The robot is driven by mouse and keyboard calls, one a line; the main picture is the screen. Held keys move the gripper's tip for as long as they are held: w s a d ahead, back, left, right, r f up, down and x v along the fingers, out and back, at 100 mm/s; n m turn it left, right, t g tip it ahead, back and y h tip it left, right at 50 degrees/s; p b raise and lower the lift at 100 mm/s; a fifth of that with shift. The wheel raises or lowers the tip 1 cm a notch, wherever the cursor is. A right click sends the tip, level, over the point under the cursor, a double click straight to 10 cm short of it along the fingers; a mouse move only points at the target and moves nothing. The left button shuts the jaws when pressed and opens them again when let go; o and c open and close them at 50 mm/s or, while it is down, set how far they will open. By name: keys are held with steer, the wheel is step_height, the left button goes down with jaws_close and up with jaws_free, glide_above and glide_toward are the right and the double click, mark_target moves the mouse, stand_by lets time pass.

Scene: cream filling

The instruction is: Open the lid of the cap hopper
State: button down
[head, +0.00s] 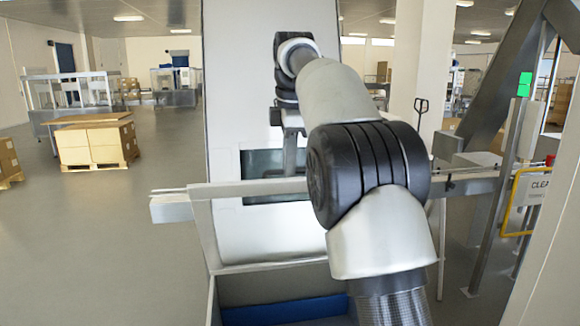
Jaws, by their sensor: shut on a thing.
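A tall white panel (228,100) stands nearly upright in front of me and looks like the raised lid of the cap hopper. It has a dark window (258,163) in its lower half. Below it is an open box with a blue inside (285,310), apparently the hopper, cut off by the bottom edge. My gripper (291,155) points down in front of the panel, near the window, partly hidden by my arm. It is shut on a part of the lid; the exact grip point is too small and covered to make out.
A pale rail (250,188) crosses in front of the panel at window height. Boxes on a pallet (95,145) stand far left; the left floor is open.

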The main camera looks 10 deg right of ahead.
steer(key=shift+f, duration=0.55)
steer(key=c, duration=2.1)
jaws_free()
steer(key=shift+w, duration=0.1)
steer(key=shift+o, duration=1.4)
steer(key=shift+w, duration=0.35)
steer(key=shift+s+r, duration=0.15)
steer(key=shift+s, duration=0.05)
steer(key=shift+r, duration=0.1)
